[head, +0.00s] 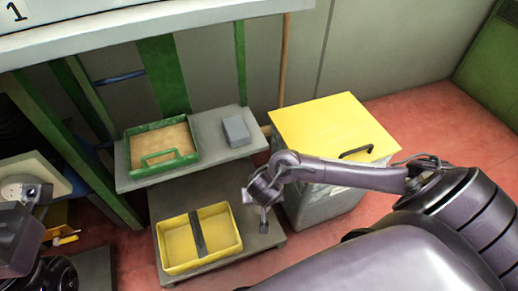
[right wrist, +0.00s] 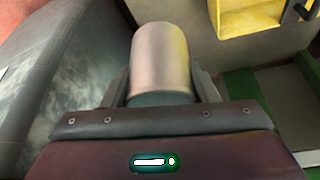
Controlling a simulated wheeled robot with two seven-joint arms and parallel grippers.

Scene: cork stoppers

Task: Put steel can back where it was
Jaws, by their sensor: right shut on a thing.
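A steel can (right wrist: 160,60), a plain silvery cylinder, stands out between the fingers of my right gripper (right wrist: 160,98) in the right wrist view. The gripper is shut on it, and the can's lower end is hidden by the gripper. In the head view my right gripper (head: 262,195) is to the right of the yellow two-part tray (head: 240,248) and left of the yellow-lidded bin; the can cannot be made out clearly there. Part of my left arm shows at the left edge of the head view, but its fingertips cannot be made out.
A green tray (head: 190,158) with a tan inside and a grey block (head: 236,130) sit on the upper grey shelf (head: 215,160). The yellow-lidded grey bin (head: 325,125) stands on the red floor (head: 425,105). The lower shelf has bare room right of the yellow tray.

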